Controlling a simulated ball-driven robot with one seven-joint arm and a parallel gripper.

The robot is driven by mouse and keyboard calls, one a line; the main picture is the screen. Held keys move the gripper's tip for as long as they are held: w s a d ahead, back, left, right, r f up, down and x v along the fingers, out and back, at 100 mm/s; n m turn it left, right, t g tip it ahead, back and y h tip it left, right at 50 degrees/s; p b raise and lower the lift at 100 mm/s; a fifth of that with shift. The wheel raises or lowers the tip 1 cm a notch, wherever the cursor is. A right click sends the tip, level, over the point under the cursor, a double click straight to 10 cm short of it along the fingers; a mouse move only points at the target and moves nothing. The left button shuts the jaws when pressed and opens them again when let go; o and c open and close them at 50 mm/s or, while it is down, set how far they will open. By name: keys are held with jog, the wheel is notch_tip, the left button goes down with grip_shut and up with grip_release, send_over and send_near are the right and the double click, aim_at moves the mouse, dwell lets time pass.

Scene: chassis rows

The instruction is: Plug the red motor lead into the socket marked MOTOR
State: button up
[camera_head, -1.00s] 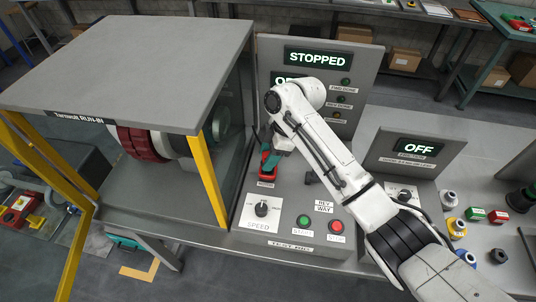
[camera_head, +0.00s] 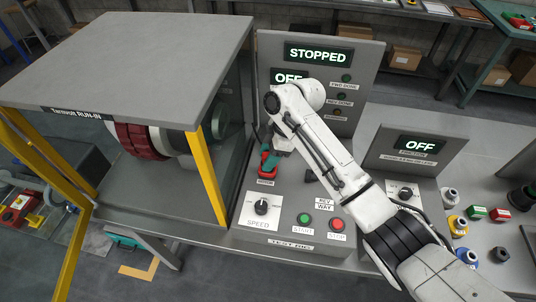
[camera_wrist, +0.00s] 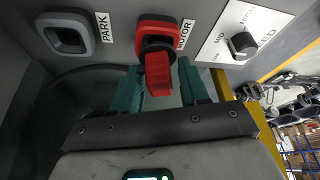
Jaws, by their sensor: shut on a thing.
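The red plug of the motor lead (camera_wrist: 158,72) is between the green fingers of my gripper (camera_wrist: 160,88) in the wrist view, and my gripper is shut on it. The red-rimmed MOTOR socket (camera_wrist: 172,24) is directly in front of the plug. A dark collar at the plug's front overlaps the socket opening; I cannot tell how deep it sits. In the head view my gripper (camera_head: 270,156) is low at the panel, just above the MOTOR label (camera_head: 266,183). My arm hides part of the panel there.
The grey PARK socket (camera_wrist: 68,38) is left of MOTOR in the wrist view. The SPEED knob (camera_head: 261,207) is below MOTOR in the head view, with START (camera_head: 305,219) and STOP (camera_head: 336,225) buttons to its right. A yellow guard post (camera_head: 214,175) stands close on the left.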

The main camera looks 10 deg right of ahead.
jog(key=shift+f+b, duration=0.4)
jog(key=shift+f, duration=0.25)
jog(key=o, duration=1.1)
jog(key=shift+o, duration=0.2)
jog(key=b+v, duration=0.1)
jog(key=v, duration=0.9)
jog(key=shift+d+r+b, duration=0.25)
jog(key=shift+r+b, duration=0.1)
